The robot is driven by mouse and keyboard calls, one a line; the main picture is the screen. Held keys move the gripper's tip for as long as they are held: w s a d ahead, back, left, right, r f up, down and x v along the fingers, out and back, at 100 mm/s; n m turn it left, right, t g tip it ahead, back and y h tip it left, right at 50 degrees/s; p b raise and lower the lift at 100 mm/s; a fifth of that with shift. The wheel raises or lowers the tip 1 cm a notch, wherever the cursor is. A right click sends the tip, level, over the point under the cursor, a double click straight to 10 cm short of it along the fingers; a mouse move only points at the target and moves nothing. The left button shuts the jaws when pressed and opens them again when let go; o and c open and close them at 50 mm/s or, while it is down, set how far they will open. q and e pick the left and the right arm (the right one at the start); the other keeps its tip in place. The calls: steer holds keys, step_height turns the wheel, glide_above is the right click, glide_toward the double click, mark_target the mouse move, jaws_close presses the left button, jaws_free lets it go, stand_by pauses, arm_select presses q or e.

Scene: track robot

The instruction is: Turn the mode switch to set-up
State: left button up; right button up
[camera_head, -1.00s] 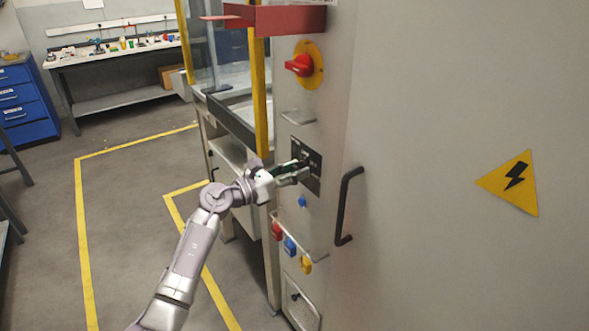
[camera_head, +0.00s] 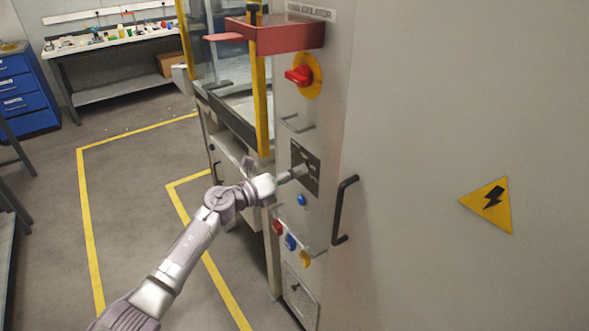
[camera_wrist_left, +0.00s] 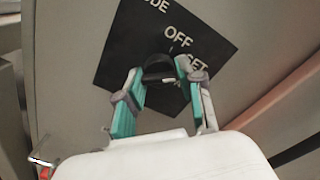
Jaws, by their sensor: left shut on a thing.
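The mode switch is a black knob (camera_wrist_left: 158,70) on a dark square plate (camera_wrist_left: 125,45) with white lettering. "OFF" and "SET" are readable on the plate, and part of another word ends in "DE". My left gripper (camera_wrist_left: 163,76) has its teal-padded fingers on both sides of the knob and is shut on it. In the head view the plate (camera_head: 309,158) is on the grey cabinet front, and my left gripper (camera_head: 293,174) reaches it from the left, hiding the knob. Which label the knob points to is unclear. My right gripper is not in view.
A red rotary switch on a yellow disc (camera_head: 301,75) and a red shelf (camera_head: 285,36) are above the plate. A blue button (camera_head: 301,200), coloured padlocks (camera_head: 290,242) and a black door handle (camera_head: 344,210) are close by. The marked floor at left is clear.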

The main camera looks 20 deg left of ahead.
arm_select(q)
steer(key=shift+n, duration=0.3)
steer(key=o, duration=1.1)
steer(key=v, duration=1.2)
steer(key=shift+a+f, duration=0.1)
